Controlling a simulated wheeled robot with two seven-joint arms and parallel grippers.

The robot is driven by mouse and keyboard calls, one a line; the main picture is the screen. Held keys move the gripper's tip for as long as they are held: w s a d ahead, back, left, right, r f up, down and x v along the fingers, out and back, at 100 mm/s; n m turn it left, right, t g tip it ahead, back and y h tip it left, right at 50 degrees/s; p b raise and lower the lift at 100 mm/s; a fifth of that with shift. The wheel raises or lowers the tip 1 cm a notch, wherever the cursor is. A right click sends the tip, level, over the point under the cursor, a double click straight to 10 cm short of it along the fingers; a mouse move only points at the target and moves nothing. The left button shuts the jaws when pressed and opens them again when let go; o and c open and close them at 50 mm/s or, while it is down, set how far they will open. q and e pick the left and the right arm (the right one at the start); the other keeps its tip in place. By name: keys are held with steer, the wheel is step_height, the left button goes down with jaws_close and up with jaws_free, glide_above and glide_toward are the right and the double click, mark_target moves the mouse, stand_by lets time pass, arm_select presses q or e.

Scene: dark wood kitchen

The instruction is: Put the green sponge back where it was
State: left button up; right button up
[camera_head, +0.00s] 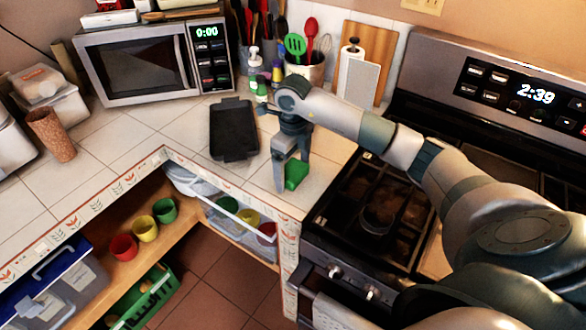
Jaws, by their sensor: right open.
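The green sponge (297,174) rests on the white tiled counter near its front edge, left of the stove. My right gripper (290,186) points down at the sponge, with its fingers apart. One finger hangs on the left of the sponge, and the other is partly hidden, so I cannot tell whether either touches it. My left gripper is not in view.
A black tray (234,130) lies on the counter left of my right gripper. A microwave (150,62), a utensil holder (306,70) and a paper towel roll (350,62) stand behind. The stove (375,200) is on the right. Open shelves below hold several coloured cups.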

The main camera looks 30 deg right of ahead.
mark_target(293, 169)
steer(key=shift+r, duration=0.45)
step_height(293, 169, up, 7)
steer(key=b, duration=0.2)
steer(key=shift+w+f+b, duration=0.1)
steer(key=shift+f+b, duration=0.05)
steer(key=shift+b, duration=0.25)
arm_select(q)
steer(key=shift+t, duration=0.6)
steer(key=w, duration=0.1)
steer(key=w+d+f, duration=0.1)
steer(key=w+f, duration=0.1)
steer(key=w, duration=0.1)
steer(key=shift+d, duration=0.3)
arm_select(e)
step_height(293, 169, up, 5)
steer(key=shift+f, duration=0.15)
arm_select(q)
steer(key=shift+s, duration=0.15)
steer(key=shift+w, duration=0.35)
